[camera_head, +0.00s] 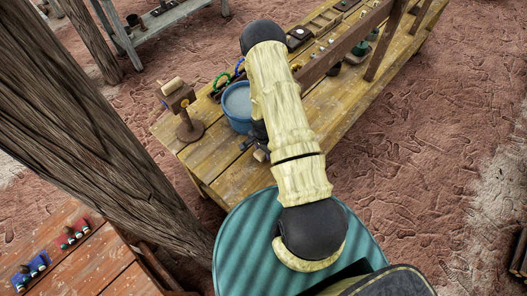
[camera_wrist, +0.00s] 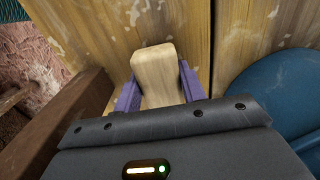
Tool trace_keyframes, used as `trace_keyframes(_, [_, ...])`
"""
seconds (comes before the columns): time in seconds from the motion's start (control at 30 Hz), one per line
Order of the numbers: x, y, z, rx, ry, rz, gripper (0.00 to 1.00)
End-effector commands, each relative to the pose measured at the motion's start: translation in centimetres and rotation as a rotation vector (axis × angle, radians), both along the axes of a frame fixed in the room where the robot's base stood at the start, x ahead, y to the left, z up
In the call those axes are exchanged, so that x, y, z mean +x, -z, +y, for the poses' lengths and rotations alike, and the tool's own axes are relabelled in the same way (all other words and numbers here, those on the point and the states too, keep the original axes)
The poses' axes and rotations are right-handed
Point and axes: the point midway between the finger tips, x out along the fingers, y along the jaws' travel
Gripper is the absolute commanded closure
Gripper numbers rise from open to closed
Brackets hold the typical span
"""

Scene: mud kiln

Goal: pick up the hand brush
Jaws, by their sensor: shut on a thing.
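The hand brush shows in the wrist view as a pale wooden block (camera_wrist: 154,72) with rounded corners; its bristles are not visible. My gripper (camera_wrist: 160,88) has its purple fingers on both sides of this block, shut on it. In the head view my gripper (camera_head: 256,146) is low over the front of the wooden table, mostly hidden by my arm, with a small tan piece of the brush (camera_head: 261,155) showing below it. I cannot tell whether the brush still touches the table.
A blue bucket (camera_head: 237,106) with greyish contents stands close beside my gripper. A brown wooden stand (camera_head: 187,126) is to the left on the table (camera_head: 218,162). A wooden rack (camera_head: 345,45) with small items runs along the table. A thick trunk-like post (camera_head: 95,130) rises at left.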

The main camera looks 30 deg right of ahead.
Motion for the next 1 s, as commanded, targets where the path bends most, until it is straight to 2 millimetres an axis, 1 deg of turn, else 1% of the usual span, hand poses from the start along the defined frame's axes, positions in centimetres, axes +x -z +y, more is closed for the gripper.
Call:
trace_keyframes(0.13, [-0.1,-0.3,0.3,0.001,-0.002,-0.002,0.83])
trace_keyframes(0.5, [0.0,-5.2,0.2,-0.001,0.0,-0.004,0.83])
trace_keyframes(0.67, [-0.2,-6.8,0.5,0.001,-0.001,-0.002,0.83])
trace_keyframes(0.7, [-0.6,-6.5,1.5,0.002,-0.006,0.001,0.83])
trace_keyframes(0.87, [-1.8,-6.4,4.5,0.001,-0.007,0.0,0.83])
trace_keyframes(1.0, [-3.1,-6.4,7.5,0.001,-0.008,0.0,0.83])
